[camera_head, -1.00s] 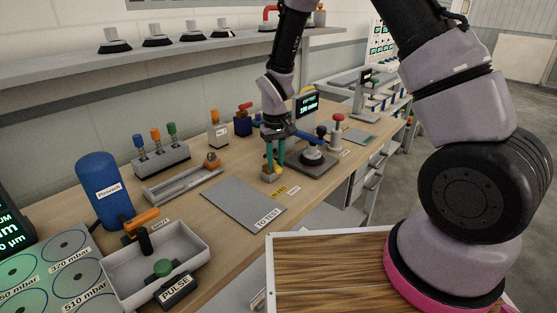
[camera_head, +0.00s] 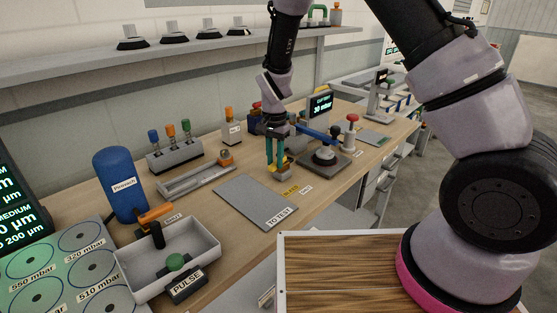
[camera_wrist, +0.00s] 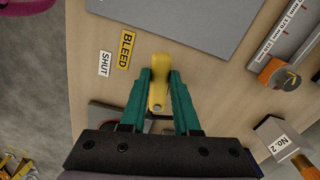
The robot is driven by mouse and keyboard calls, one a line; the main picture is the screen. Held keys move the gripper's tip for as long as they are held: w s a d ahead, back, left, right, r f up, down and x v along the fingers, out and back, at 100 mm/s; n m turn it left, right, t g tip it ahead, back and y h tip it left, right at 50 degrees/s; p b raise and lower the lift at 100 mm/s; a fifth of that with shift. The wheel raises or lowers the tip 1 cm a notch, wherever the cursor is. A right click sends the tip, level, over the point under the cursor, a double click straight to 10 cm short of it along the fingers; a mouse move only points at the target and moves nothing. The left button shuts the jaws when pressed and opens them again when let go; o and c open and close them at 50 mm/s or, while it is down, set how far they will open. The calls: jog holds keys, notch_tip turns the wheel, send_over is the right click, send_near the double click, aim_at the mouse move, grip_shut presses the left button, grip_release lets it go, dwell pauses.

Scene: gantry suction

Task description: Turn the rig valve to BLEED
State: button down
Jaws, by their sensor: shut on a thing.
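The rig valve's yellow handle (camera_wrist: 158,82) sits between the two teal fingers of my gripper (camera_wrist: 159,80) in the wrist view. The handle points up in that picture, with its free end just right of the yellow BLEED label (camera_wrist: 126,50). The white SHUT label (camera_wrist: 104,63) lies further left. In the head view my gripper (camera_head: 276,160) reaches down to the valve on the bench, shut on the handle, and the fingers partly hide it. The BLEED label (camera_head: 290,190) lies in front of the valve.
A display (camera_head: 320,105) behind reads 30 mbar. A grey TO TEST mat (camera_head: 254,202) lies in front-left.

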jog(key=shift+w+a+m, duration=0.2)
jog(key=shift+a+m, duration=0.05)
jog(key=shift+m, duration=0.45)
jog(key=shift+w+a+m, duration=0.15)
jog(key=shift+a+m, duration=0.05)
jog(key=shift+m, duration=0.5)
jog(key=c, duration=0.6)
grip_release()
jog(key=shift+c, duration=0.2)
notch_tip(320, 180, up, 11)
